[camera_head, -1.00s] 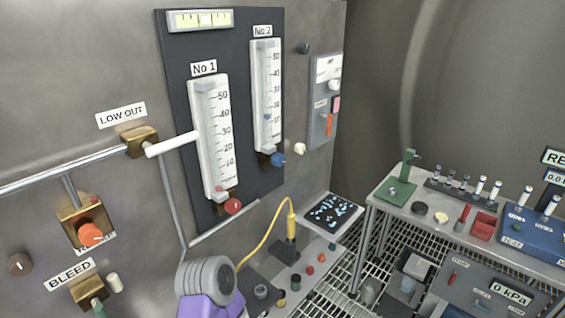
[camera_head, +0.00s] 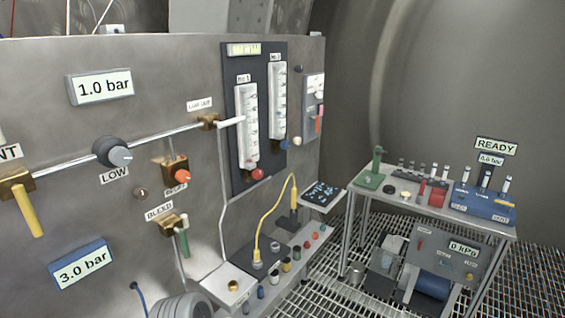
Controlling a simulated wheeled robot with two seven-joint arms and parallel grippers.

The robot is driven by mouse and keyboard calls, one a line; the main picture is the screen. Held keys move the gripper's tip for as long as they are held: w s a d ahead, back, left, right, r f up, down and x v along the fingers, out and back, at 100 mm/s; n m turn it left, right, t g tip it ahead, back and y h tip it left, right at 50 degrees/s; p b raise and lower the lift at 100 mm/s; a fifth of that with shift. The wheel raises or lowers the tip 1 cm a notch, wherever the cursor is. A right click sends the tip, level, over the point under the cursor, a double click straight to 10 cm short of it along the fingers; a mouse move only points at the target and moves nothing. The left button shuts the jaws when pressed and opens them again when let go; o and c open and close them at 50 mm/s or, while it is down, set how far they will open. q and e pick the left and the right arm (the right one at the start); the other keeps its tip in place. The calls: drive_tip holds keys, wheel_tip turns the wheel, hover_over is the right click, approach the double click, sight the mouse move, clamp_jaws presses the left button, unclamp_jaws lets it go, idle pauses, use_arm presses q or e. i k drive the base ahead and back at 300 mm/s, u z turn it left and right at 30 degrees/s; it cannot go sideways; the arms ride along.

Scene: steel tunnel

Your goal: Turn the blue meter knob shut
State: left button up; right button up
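The blue meter knob (camera_head: 285,144) sits at the foot of the No 2 flow meter (camera_head: 278,100), on the dark panel of the steel wall. It is small here, and how far it is turned cannot be told. The No 1 meter (camera_head: 247,122) stands to its left, with a red knob (camera_head: 257,174) at its foot. Neither of my grippers shows. Only a grey ribbed part of my arm shows at the bottom edge, well below and left of the meters.
A white handle (camera_head: 231,121) sticks out left of No 1. A ledge with a yellow cable (camera_head: 270,215) and several coloured knobs lies below the panel. A bench (camera_head: 435,215) with instruments stands at right. Orange (camera_head: 184,177) and green (camera_head: 183,240) handles protrude at left.

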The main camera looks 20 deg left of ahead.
sight(285, 144)
drive_tip(key=z, duration=0.65)
drive_tip(key=i, duration=1.25)
drive_tip(key=u, duration=0.5)
